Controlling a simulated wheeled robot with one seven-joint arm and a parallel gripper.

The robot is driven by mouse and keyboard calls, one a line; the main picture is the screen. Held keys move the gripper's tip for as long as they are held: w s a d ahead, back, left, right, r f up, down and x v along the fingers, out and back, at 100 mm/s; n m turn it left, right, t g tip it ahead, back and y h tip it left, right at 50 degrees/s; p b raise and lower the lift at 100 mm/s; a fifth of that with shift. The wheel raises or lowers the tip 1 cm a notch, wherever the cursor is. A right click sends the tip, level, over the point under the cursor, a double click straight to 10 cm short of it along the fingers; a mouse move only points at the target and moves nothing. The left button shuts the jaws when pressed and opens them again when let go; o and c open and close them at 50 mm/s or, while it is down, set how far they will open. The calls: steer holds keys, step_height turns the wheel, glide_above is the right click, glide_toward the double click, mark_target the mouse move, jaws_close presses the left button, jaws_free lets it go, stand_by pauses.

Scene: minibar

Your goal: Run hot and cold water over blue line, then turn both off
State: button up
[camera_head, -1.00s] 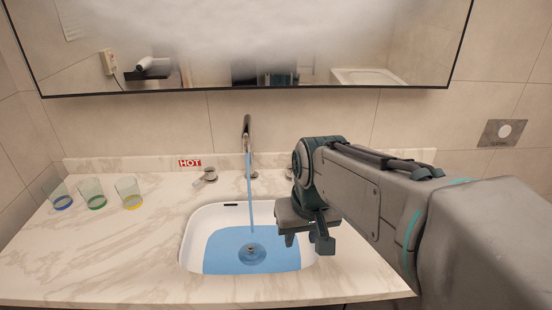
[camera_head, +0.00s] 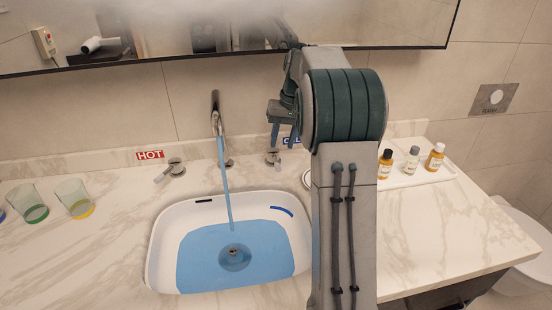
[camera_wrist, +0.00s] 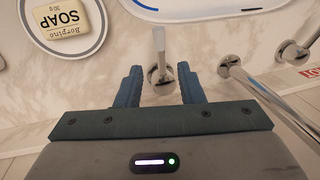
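Water runs from the chrome faucet (camera_head: 216,115) into the white sink (camera_head: 160,240). Blue water (camera_head: 205,255) covers the basin floor. A dark blue line (camera_head: 282,211) on the right inner wall shows just above the water's edge. The hot handle (camera_head: 174,168) is left of the faucet by the red HOT label (camera_head: 150,155). The cold handle (camera_head: 272,158) is right of it, by a partly hidden blue label (camera_head: 291,141). My gripper (camera_head: 284,128) is above the cold handle. In the wrist view its fingers (camera_wrist: 160,90) are open on either side of that handle (camera_wrist: 160,72); contact is unclear.
Glasses (camera_head: 72,198) stand on the counter at left. Small bottles (camera_head: 412,160) stand on a white tray (camera_head: 415,180) at right. A soap dish (camera_wrist: 65,50) is beside the sink, mostly hidden by my arm in the head view. The mirror (camera_head: 380,25) is close behind.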

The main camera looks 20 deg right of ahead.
mark_target(277, 163)
steer(key=f, duration=0.3)
steer(key=a+f, duration=0.1)
steer(key=f, duration=0.2)
steer(key=shift+w+a+f+b, duration=0.1)
steer(key=shift+a+f+b, duration=0.1)
steer(key=shift+f+b, duration=0.15)
jaws_close()
